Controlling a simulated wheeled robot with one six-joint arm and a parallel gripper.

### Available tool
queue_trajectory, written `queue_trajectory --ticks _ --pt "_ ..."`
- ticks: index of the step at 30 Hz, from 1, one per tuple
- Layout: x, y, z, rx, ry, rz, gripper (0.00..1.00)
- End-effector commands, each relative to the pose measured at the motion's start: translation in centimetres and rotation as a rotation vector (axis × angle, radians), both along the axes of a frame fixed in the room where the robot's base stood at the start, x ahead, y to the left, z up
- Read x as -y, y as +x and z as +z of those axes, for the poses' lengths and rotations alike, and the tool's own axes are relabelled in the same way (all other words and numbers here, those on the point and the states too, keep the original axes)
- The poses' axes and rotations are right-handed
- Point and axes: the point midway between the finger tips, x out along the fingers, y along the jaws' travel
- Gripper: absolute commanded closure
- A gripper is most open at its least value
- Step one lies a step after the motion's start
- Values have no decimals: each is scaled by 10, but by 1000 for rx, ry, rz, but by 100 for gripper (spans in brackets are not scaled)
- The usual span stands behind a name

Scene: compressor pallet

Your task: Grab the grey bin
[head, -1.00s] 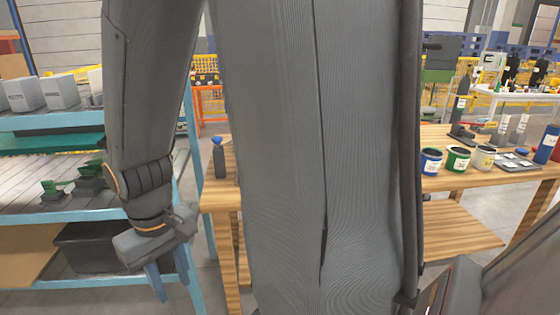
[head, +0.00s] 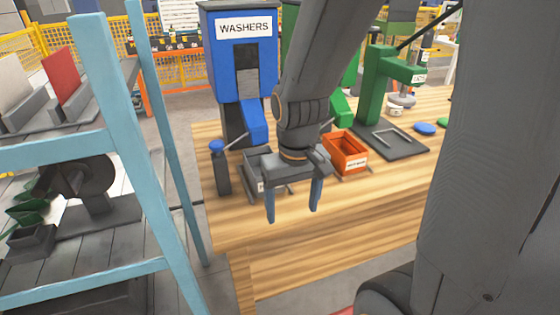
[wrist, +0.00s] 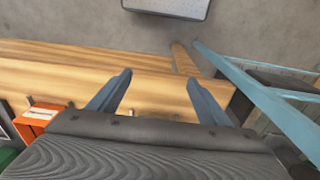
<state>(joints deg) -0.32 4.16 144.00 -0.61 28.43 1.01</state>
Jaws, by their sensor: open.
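A grey bin (head: 256,168) sits on the wooden bench under the spout of the blue washers dispenser. My wrist hides its right part, and a pale label shows on its front. My gripper (head: 293,207) is open and empty, in front of and to the right of the grey bin in the head view, with its fingers pointing down. In the wrist view the open fingers (wrist: 157,95) are over bare wood, and I cannot make out the grey bin there.
The blue washers dispenser (head: 240,55) stands behind. An orange bin (head: 346,153) is right of my wrist. A light-blue rack (head: 165,180) is at the left. The bench front (head: 330,230) is clear.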

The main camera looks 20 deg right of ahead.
Motion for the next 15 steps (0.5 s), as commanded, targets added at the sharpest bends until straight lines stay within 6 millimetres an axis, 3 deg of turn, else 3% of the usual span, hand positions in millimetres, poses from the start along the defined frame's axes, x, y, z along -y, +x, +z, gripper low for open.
queue_trajectory --ticks 1,4,9,15 --pt "-3 14 10 18 -3 13 20" --pt "-1 53 21 80 -11 8 6" --pt "4 121 30 195 -13 -5 6" --pt "1 174 29 293 -4 -3 6"
